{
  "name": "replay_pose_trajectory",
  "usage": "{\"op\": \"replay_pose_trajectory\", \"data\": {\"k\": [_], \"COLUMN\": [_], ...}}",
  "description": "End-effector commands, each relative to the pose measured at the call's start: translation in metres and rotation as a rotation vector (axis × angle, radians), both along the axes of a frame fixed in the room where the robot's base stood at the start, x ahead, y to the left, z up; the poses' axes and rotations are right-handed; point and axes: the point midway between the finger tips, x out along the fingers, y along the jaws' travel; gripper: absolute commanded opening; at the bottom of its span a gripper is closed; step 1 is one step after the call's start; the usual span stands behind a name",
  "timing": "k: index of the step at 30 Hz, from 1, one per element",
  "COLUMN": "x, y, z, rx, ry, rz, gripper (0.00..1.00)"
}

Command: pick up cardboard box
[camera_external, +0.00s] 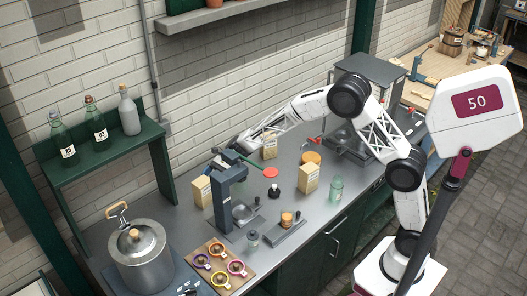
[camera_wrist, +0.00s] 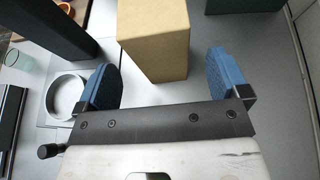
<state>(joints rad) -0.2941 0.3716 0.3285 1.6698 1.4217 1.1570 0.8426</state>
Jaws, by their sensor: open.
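A tan cardboard box (camera_wrist: 152,38) stands upright ahead of my gripper in the wrist view, between the lines of its two fingers. My gripper (camera_wrist: 168,75) has its blue finger pads wide apart, with nothing between them at the tips' near side. The external view shows several such boxes: one left of the dark press (camera_external: 202,190), one right of it (camera_external: 308,178), and one near the wall (camera_external: 269,147). The box in the wrist view appears to be the left one. My gripper (camera_external: 238,150) is above and behind the press there; its fingers are hard to make out.
The press (camera_external: 226,200) has a dark column (camera_wrist: 55,25) and a ring (camera_wrist: 68,97) close to my left finger. A green shelf (camera_external: 105,150) with bottles and a steel pot (camera_external: 138,255) stand at left.

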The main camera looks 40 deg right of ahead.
Motion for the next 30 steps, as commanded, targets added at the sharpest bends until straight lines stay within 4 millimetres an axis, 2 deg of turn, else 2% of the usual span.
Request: {"op": "replay_pose_trajectory", "data": {"k": [14, 24, 30], "x": [-0.001, -0.004, -0.005], "y": [0.006, 0.038, 0.050], "z": [-0.002, -0.014, -0.019], "rx": [0.001, 0.000, 0.000], "ry": [0.000, 0.001, 0.000], "rz": [0.000, 0.001, 0.001], "gripper": [0.94, 0.94, 0.94]}}
